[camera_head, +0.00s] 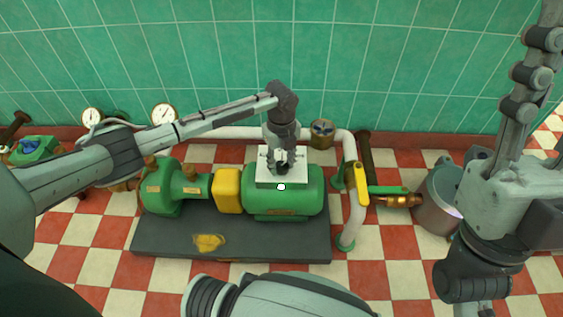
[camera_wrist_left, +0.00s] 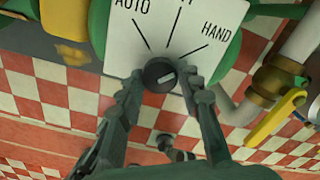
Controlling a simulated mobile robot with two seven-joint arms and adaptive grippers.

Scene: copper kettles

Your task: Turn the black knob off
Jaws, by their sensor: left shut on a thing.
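The black knob (camera_wrist_left: 160,73) sits on a white plate (camera_wrist_left: 206,22) marked AUTO and HAND, with a middle label cut off at the top. Its white mark points right and slightly up, roughly toward the HAND side. My left gripper (camera_wrist_left: 163,84) is shut on the knob, one finger on each side. In the head view the left gripper (camera_head: 282,163) reaches down onto the plate (camera_head: 281,182) on top of the green motor (camera_head: 300,200), and the knob is mostly hidden. My right gripper (camera_head: 522,105) points up at the far right, its fingertips cut off.
A yellow coupling guard (camera_head: 228,190) and green pump (camera_head: 165,192) stand left of the motor on a dark base (camera_head: 160,238). A white pipe (camera_head: 355,210) with a yellow valve lever (camera_head: 362,183) stands close on the right. A metal pot (camera_head: 437,205) is beyond. Gauges (camera_head: 164,113) are near the wall.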

